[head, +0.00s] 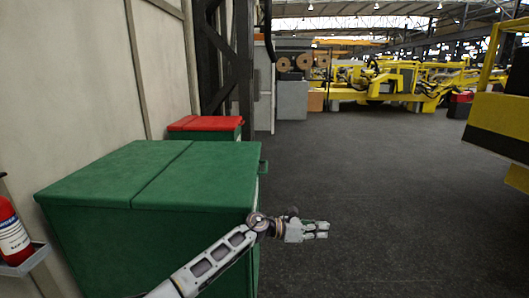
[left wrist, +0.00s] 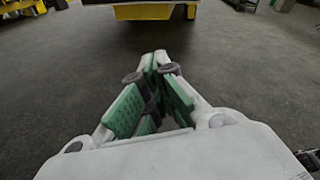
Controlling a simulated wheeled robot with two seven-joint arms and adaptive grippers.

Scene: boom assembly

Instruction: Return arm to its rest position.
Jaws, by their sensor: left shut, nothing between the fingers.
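My left arm (head: 222,254) comes in from the bottom left in the head view and reaches to the right, past the front corner of a green bin. My left gripper (head: 322,230) is at its end, over the open dark floor, with nothing held. In the left wrist view the gripper (left wrist: 160,62) shows green-padded fingers that meet at the tips, so it is shut and empty. It points across bare floor towards a yellow structure (left wrist: 155,11). My right arm and right gripper are not in view.
The large green bin (head: 150,175) stands against the left wall, close to my left arm. A bin with a red lid (head: 206,123) is behind it. A fire extinguisher (head: 12,235) is at the far left. Yellow machinery (head: 375,82) stands far back. The middle floor (head: 380,170) is clear.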

